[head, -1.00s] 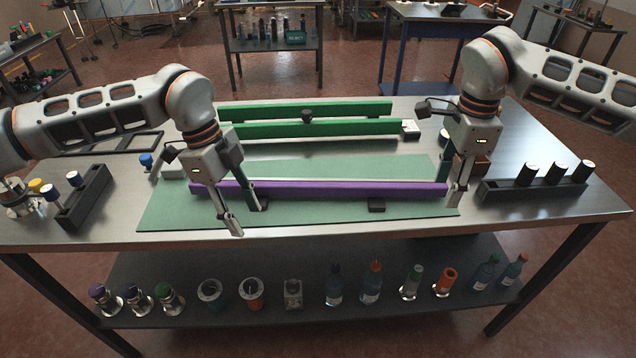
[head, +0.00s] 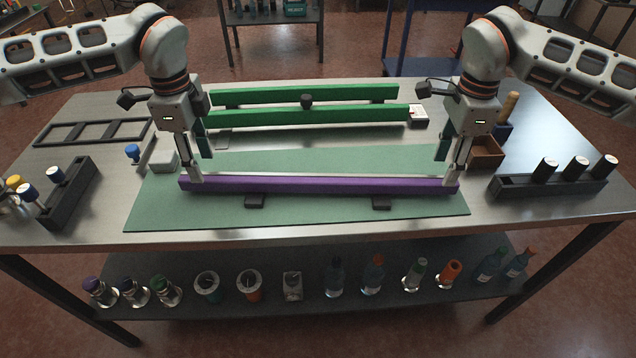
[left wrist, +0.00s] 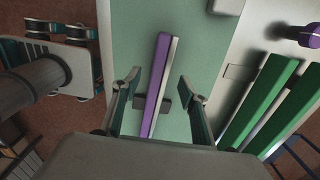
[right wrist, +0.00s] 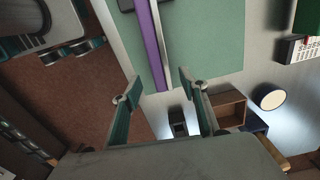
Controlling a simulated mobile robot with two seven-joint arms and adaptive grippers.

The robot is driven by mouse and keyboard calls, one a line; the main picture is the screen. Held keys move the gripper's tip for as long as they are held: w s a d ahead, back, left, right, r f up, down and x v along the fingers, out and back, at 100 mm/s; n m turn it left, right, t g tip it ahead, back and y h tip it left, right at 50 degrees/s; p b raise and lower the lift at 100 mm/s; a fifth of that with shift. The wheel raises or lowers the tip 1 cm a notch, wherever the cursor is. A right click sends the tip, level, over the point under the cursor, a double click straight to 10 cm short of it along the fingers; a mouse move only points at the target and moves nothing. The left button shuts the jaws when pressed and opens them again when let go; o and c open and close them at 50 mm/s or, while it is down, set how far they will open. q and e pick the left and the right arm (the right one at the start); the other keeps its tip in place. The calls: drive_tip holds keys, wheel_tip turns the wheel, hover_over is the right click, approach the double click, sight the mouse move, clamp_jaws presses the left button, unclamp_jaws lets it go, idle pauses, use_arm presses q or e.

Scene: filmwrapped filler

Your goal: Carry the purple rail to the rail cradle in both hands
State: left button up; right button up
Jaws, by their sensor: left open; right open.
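The purple rail (head: 320,186) lies level on small dark blocks on a green mat (head: 300,217). My left gripper (head: 200,165) is open above the rail's left end; in the left wrist view the rail (left wrist: 156,80) runs between its spread fingers. My right gripper (head: 449,167) is open above the right end; in the right wrist view the rail's end (right wrist: 158,70) shows between its fingertips. I cannot tell whether any finger touches the rail. Two parallel green bars (head: 310,115) with a gap between them stand behind the mat and look like the rail cradle.
A black knob (head: 307,102) stands between the green bars. A white box (head: 418,114) sits by their right end. Dark racks stand left (head: 70,200) and right (head: 548,182). A brown box (head: 486,153) is near my right gripper. The table's front strip is clear.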

sight(207, 176)
use_arm(q)
drive_tip(key=shift+w+f, duration=0.1)
drive_tip(key=shift+f, duration=2.8)
use_arm(e)
drive_tip(key=shift+f, duration=2.9)
use_arm(q)
clamp_jaws()
use_arm(e)
clamp_jaws()
drive_tip(key=shift+w, duration=0.1)
